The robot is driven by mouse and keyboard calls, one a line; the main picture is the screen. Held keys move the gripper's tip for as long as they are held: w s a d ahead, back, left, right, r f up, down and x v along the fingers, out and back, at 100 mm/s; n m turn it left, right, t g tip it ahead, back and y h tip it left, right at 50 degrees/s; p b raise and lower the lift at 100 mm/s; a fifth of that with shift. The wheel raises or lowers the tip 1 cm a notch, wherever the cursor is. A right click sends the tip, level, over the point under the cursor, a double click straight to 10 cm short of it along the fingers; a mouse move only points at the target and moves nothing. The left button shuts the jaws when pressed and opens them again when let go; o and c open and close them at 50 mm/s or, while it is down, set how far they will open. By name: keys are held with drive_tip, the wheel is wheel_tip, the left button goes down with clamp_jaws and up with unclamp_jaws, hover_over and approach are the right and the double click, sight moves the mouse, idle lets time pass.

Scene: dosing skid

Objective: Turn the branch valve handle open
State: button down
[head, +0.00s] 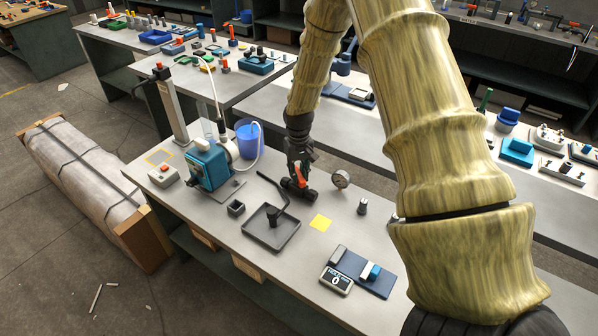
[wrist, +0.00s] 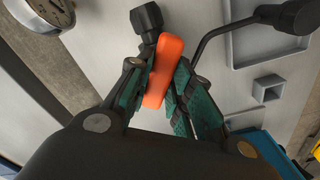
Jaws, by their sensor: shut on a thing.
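The branch valve is a dark body with an orange handle (head: 300,174) on the bench, in the middle of the head view. In the wrist view the orange handle (wrist: 164,72) stands between the green-padded fingers of my gripper (wrist: 164,92). The fingers are shut on it, with the pads against both its sides. A black fitting (wrist: 147,20) of the valve shows just beyond the handle. In the head view my gripper (head: 298,165) comes down from above onto the handle and hides part of the valve.
A pressure gauge (head: 341,179) stands right of the valve. A dark tray (head: 256,243) with a black piece and a bent rod lies in front. A blue pump (head: 208,167) and blue bucket (head: 247,139) stand left.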

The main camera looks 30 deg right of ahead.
sight(299, 174)
drive_tip(key=n+p, duration=0.1)
drive_tip(key=n, duration=0.6)
idle(0.6)
drive_tip(key=c, duration=1.3)
unclamp_jaws()
wheel_tip(299, 174, up, 12)
